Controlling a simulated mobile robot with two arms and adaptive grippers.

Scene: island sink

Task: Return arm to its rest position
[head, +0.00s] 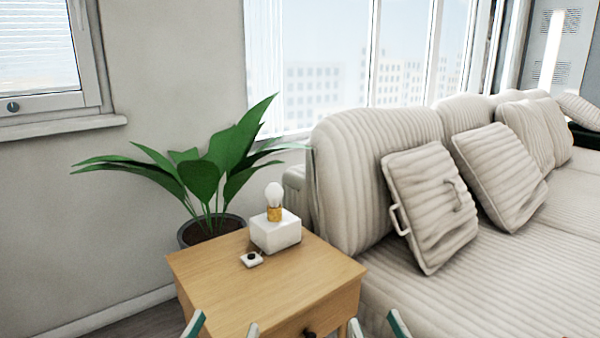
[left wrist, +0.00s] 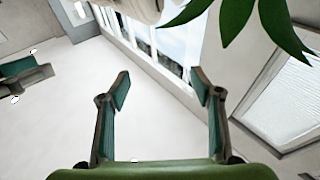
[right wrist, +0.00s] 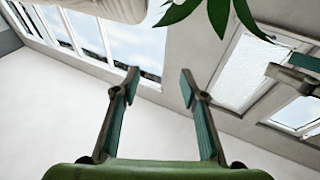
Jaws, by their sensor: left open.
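My left gripper (head: 222,328) shows at the bottom edge of the head view, in front of the wooden side table; only its fingertips show. In the left wrist view its fingers (left wrist: 161,88) are spread apart with nothing between them. My right gripper (head: 377,327) shows at the bottom edge to the right of it, fingertips only. In the right wrist view its fingers (right wrist: 159,84) are also apart and empty. Most of both arms is hidden. Part of my other gripper appears at the side of each wrist view.
A wooden side table (head: 225,295) carries a white lamp (head: 275,232) with a bare bulb and a small white object with a dark top (head: 251,259). A potted plant (head: 205,175) stands behind it. A striped sofa (head: 530,285) with cushions fills the right.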

